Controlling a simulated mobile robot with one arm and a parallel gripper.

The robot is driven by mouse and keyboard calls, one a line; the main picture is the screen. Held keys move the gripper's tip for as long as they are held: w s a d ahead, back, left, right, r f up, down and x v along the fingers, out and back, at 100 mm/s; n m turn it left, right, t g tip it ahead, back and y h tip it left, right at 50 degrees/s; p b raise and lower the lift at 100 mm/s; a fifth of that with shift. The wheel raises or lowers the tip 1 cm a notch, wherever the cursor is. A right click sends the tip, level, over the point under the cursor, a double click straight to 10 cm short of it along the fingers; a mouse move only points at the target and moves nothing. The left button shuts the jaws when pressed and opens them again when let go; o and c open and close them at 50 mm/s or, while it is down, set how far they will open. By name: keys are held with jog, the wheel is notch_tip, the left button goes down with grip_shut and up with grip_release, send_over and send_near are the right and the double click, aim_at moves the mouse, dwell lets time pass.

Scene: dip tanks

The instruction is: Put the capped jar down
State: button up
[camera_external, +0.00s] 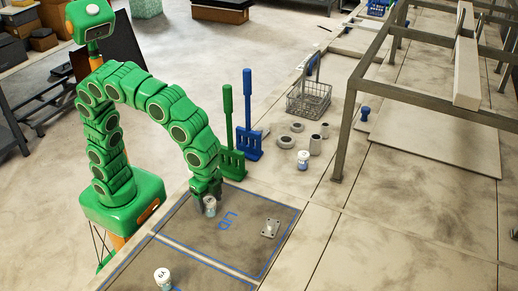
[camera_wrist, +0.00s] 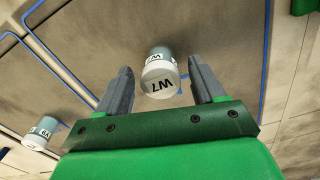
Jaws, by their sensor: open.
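The capped jar (camera_wrist: 157,83), with a white cap marked W7 and a teal band, is between my open fingers in the wrist view, with gaps on both sides. In the external view this jar (camera_external: 210,208) is on the dark blue-outlined table panel, right below my gripper (camera_external: 207,193). My gripper also shows in the wrist view (camera_wrist: 160,66), open and not touching the jar's sides. The jar appears upright; its base is hidden in the wrist view. A second white-capped jar (camera_external: 163,276) stands on the nearer panel; it also shows in the wrist view (camera_wrist: 40,133).
Another jar (camera_external: 303,160), pale cylinders and a wire basket (camera_external: 309,100) are farther back. A metal frame (camera_external: 345,135) rises at right.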

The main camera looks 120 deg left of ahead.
aim_at(208, 200)
notch_tip(208, 200, up, 10)
jog(key=shift+f, duration=0.1)
jog(key=s+a+f+n, duration=0.1)
jog(key=s+f, duration=0.1)
jog(key=s, duration=0.7)
jog(key=s+a+f+g, duration=0.1)
jog(key=s+a+f, duration=0.1)
jog(key=s, duration=0.7)
jog(key=shift+s+f+n, duration=0.3)
jog(key=shift+f+n, duration=0.1)
jog(key=shift+f, duration=0.1)
jog(key=shift+o, duration=0.4)
jog(key=s+f, duration=0.4)
jog(key=s, duration=0.4)
jog(key=s+f, duration=0.4)
jog(key=s, duration=0.4)
jog(key=shift+a+n+g, duration=0.15)
jog(key=shift+n+g, duration=0.25)
jog(key=shift+w, duration=0.1)
